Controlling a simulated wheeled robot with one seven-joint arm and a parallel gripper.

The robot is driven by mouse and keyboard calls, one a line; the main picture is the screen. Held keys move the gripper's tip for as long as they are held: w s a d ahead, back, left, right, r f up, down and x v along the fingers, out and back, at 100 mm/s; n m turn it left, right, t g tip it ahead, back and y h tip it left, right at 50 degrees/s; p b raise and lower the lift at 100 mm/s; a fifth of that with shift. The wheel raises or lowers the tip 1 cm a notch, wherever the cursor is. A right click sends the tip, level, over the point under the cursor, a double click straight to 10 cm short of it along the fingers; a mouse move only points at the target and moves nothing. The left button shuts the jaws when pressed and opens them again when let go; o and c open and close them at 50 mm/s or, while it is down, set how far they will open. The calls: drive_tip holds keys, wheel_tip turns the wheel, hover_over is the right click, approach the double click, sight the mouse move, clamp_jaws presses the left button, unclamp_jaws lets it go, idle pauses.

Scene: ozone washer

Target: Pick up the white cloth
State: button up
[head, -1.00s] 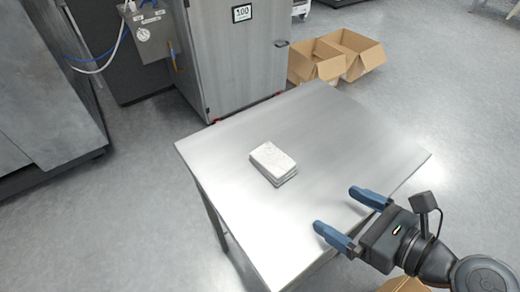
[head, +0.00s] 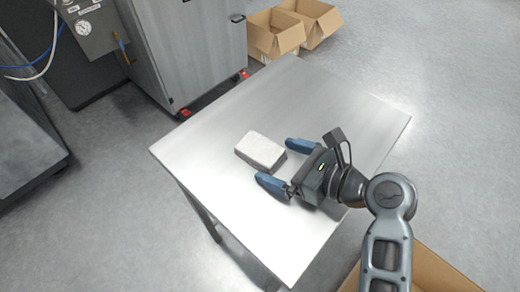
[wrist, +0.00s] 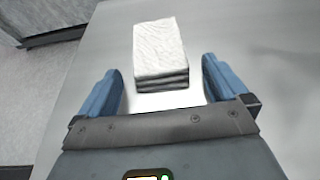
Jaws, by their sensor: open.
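The white cloth (head: 261,151) is a folded, layered stack lying on the metal table (head: 200,148). In the wrist view my gripper (wrist: 160,78) shows both fingers wide apart, one on each side of the cloth's near end. The fingers do not appear to touch the cloth.
A steel cabinet (head: 190,45) stands behind the table. Open cardboard boxes (head: 275,35) are on the floor at the back, and another box (head: 440,275) is at the lower right. The table around the cloth is bare.

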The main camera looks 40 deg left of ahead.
drive_tip(key=shift+a+f, duration=0.25)
drive_tip(key=shift+a, duration=0.25)
drive_tip(key=shift+c, duration=0.5)
drive_tip(key=c, duration=0.9)
drive_tip(key=shift+c, duration=0.3)
drive_tip(key=shift+r, duration=0.15)
